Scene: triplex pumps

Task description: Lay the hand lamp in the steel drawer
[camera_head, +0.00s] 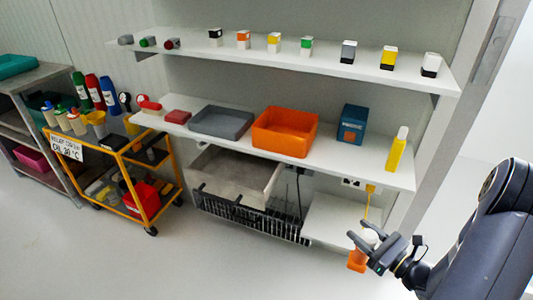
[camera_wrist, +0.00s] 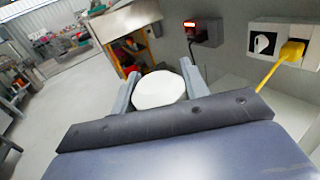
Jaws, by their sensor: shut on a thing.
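My gripper (camera_head: 361,232) is at the lower right in the head view, shut on the hand lamp. The lamp has an orange lower part (camera_head: 356,261) and a pale top. In the wrist view its round white end (camera_wrist: 160,90) sits between the two fingers of my gripper (camera_wrist: 160,70); the rest is hidden. The lamp hangs in front of the low white shelf at the right. The steel drawer (camera_head: 278,181) is pulled out under the long lower shelf, left of my gripper and apart from it. Its visible floor looks bare.
A yellow cable (camera_head: 366,206) runs down from a wall socket (camera_head: 371,189) behind my gripper. The lower shelf (camera_head: 360,160) overhangs the drawer. A yellow cart (camera_head: 125,203) stands at the left. The floor in front is clear.

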